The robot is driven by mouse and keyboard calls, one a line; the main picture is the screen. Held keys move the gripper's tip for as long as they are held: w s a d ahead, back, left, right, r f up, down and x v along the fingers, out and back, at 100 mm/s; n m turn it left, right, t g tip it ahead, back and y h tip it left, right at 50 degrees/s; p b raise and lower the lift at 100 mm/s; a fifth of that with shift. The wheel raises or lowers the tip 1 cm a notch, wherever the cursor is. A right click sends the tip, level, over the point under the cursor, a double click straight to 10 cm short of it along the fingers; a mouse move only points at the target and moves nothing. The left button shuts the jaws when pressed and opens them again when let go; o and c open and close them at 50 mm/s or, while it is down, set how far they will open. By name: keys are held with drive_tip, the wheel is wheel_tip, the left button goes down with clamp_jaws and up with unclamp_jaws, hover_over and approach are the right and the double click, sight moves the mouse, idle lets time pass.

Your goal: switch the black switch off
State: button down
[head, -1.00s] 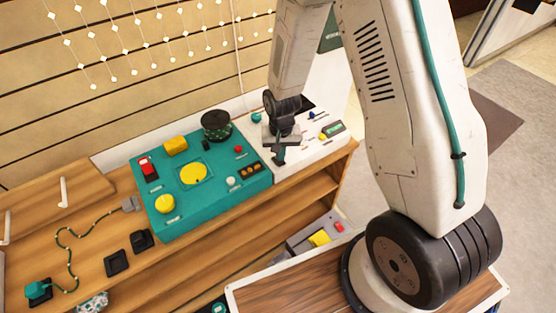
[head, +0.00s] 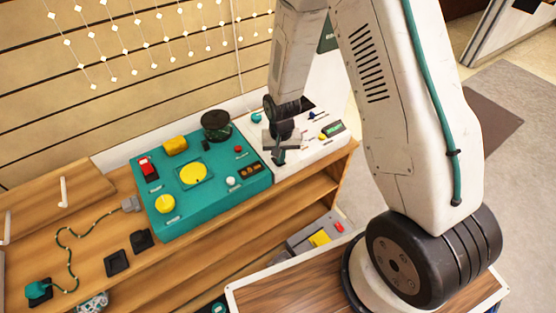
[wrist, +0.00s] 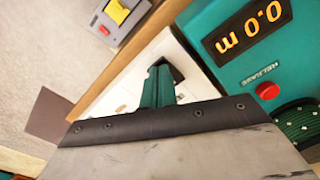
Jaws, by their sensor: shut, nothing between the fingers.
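My gripper (head: 279,158) is over the left part of the white panel (head: 304,150), close to the teal panel's right edge. In the wrist view my gripper (wrist: 158,88) shows shut teal fingers pointing down at the white panel. A black wedge-shaped piece (wrist: 178,72) shows right by the fingertips; it may be the black switch, but I cannot tell its position or whether the fingers touch it. In the head view my gripper hides that spot. A small dark knob (head: 206,146) stands on the teal panel.
The teal panel (head: 215,203) carries a red switch (head: 147,168), yellow buttons, a black-topped cylinder (head: 216,125) and an orange-digit display (wrist: 246,28). A red button (wrist: 267,90) is near my gripper. A grey box with a yellow switch (head: 319,238) sits on a lower shelf.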

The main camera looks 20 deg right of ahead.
drive_tip(key=shift+f, duration=0.2)
drive_tip(key=shift+r, duration=3.5)
drive_tip(key=s+d+r+n, duration=0.1)
drive_tip(key=s+r+n, duration=0.1)
drive_tip(key=s+r, duration=1.1)
drive_tip(key=s+d+r+n+t, duration=0.1)
drive_tip(key=s+d+r, duration=0.1)
drive_tip(key=s+r, duration=1.1)
drive_tip(key=shift+r+n, duration=0.4)
drive_tip(key=shift+r, duration=2.05)
